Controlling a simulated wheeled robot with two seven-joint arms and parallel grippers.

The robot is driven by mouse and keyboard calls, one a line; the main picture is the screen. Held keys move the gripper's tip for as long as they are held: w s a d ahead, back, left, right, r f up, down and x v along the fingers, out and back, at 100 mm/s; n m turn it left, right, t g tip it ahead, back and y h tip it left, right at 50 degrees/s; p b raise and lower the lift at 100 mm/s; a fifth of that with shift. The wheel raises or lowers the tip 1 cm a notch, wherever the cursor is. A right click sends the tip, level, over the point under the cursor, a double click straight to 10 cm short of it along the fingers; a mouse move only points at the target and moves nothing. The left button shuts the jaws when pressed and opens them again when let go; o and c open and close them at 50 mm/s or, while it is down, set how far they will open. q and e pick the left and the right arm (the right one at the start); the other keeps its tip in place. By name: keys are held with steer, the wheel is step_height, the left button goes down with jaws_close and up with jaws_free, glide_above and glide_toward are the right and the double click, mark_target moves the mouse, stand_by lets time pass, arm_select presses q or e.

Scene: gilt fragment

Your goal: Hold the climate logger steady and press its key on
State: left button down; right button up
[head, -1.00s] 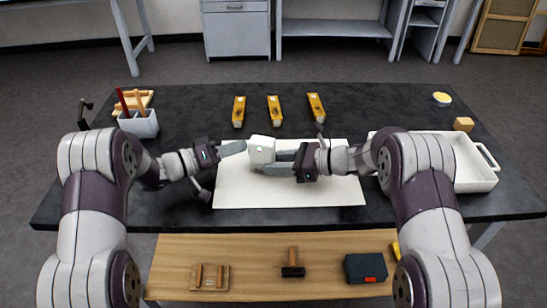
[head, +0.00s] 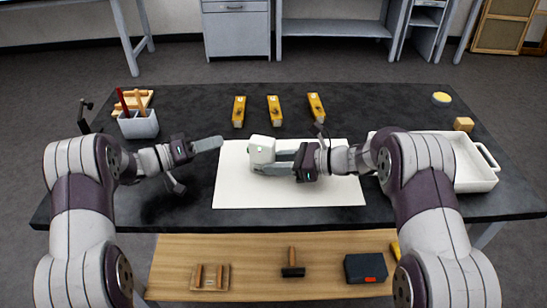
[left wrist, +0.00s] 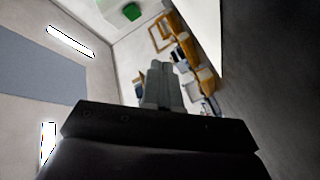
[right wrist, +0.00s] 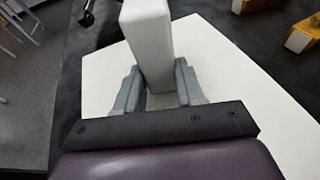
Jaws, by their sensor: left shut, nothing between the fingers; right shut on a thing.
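The climate logger (head: 262,149) is a small white box, held upright over the white mat (head: 240,195); a small greenish spot shows on its face. My right gripper (head: 268,163) is shut on it from the right. In the right wrist view the logger's pale block (right wrist: 148,45) stands between the two grey fingers (right wrist: 156,88). My left gripper (head: 221,142) is shut and empty, left of the logger with a clear gap. In the left wrist view its fingers (left wrist: 161,68) are together, pointing away from the logger. The key cannot be made out clearly.
Several yellow blocks, one of them (head: 274,110), lie behind the mat. A grey holder (head: 139,125) with sticks stands at the left, and a white tray (head: 478,185) at the right. A lower wooden shelf (head: 240,260) holds a brush and a dark box (head: 366,267).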

arm_select(q)
steer(key=shift+w+a, duration=0.15)
steer(key=shift+a, duration=0.45)
arm_select(e)
steer(key=o, duration=0.9)
steer(key=shift+d, duration=0.15)
